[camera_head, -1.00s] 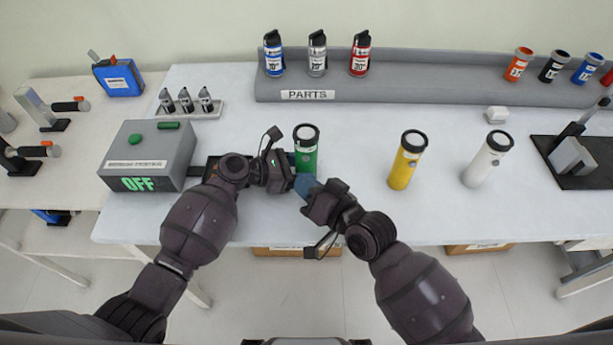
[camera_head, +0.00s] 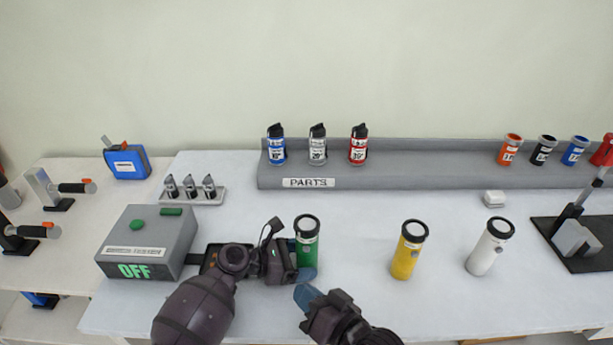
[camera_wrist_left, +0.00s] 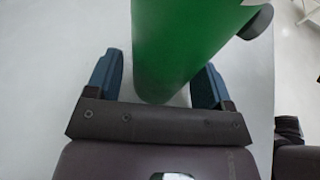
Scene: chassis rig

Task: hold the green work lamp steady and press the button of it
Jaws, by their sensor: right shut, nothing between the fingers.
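The green work lamp (camera_head: 307,250) stands upright on the table, with a dark-rimmed round top. My left gripper (camera_head: 298,274) is low at the lamp. In the left wrist view its blue fingers lie on either side of the green body (camera_wrist_left: 180,45), with a gap showing at the left finger, so it looks open around the lamp. A dark round knob, perhaps the button (camera_wrist_left: 258,22), sticks out from the lamp's side. My right gripper (camera_head: 306,294) is shut and empty, just in front of the lamp and apart from it.
A yellow lamp (camera_head: 408,255) and a white lamp (camera_head: 487,250) stand to the right. A grey box (camera_head: 150,245) reading OFF is at left, beside a dark tray partly hidden by my left arm. The parts rack (camera_head: 400,177) runs along the back. Table between green and yellow lamps is clear.

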